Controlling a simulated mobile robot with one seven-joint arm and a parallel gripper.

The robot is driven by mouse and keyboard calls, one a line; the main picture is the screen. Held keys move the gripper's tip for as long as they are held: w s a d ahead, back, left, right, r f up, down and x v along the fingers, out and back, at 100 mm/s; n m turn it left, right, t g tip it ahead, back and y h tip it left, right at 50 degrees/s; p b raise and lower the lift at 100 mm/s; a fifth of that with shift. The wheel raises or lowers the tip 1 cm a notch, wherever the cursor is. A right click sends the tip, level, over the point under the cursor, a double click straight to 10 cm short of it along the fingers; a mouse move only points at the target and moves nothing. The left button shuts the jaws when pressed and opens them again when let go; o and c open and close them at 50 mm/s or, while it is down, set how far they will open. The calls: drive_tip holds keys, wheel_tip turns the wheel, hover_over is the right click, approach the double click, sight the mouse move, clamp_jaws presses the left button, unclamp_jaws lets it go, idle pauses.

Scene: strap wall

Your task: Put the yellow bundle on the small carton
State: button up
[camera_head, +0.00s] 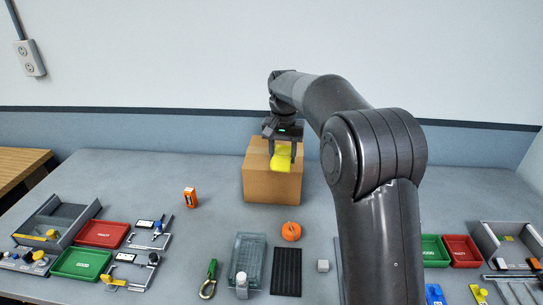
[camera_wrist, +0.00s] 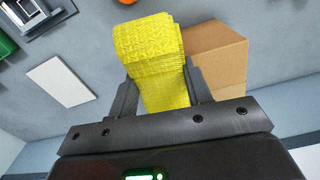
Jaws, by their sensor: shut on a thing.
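The yellow bundle (camera_head: 281,158) is a stack of folded strap held between the fingers of my gripper (camera_head: 283,155). In the wrist view the bundle (camera_wrist: 155,55) stands out between both fingers of the gripper (camera_wrist: 160,88). The small carton (camera_head: 272,187) is a brown box standing on the table near the back wall. In the head view the bundle overlaps the carton's top and upper front edge. In the wrist view the carton (camera_wrist: 215,55) shows behind and to the right of the bundle. I cannot tell whether the bundle touches the carton.
An orange roll (camera_head: 291,231) and a grey mesh tray (camera_head: 247,262) are in front of the carton. An orange-and-black box (camera_head: 190,197) stands to its left. Red (camera_head: 102,233) and green (camera_head: 82,264) trays sit farther left. My arm hides part of the table at right.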

drive_tip(key=w+d+r+n, duration=0.1)
drive_tip(key=w+d+r, duration=0.15)
drive_tip(key=d, duration=0.25)
drive_tip(key=w+d+r, duration=0.2)
drive_tip(key=d+r, duration=0.2)
drive_tip(key=d, duration=0.2)
drive_tip(key=w+a+f, duration=0.1)
drive_tip(key=a+f, duration=0.1)
drive_tip(key=a, duration=0.1)
drive_tip(key=w+a+f, duration=0.1)
drive_tip(key=a+f, duration=0.1)
drive_tip(key=a, duration=0.2)
drive_tip(key=w+a+f, duration=0.1)
drive_tip(key=a+f, duration=0.2)
drive_tip(key=a, duration=0.1)
drive_tip(key=shift+w, duration=0.35)
drive_tip(key=shift+a+f, duration=0.1)
drive_tip(key=shift+f, duration=2)
drive_tip(key=shift+f, duration=0.15)
drive_tip(key=o, duration=1)
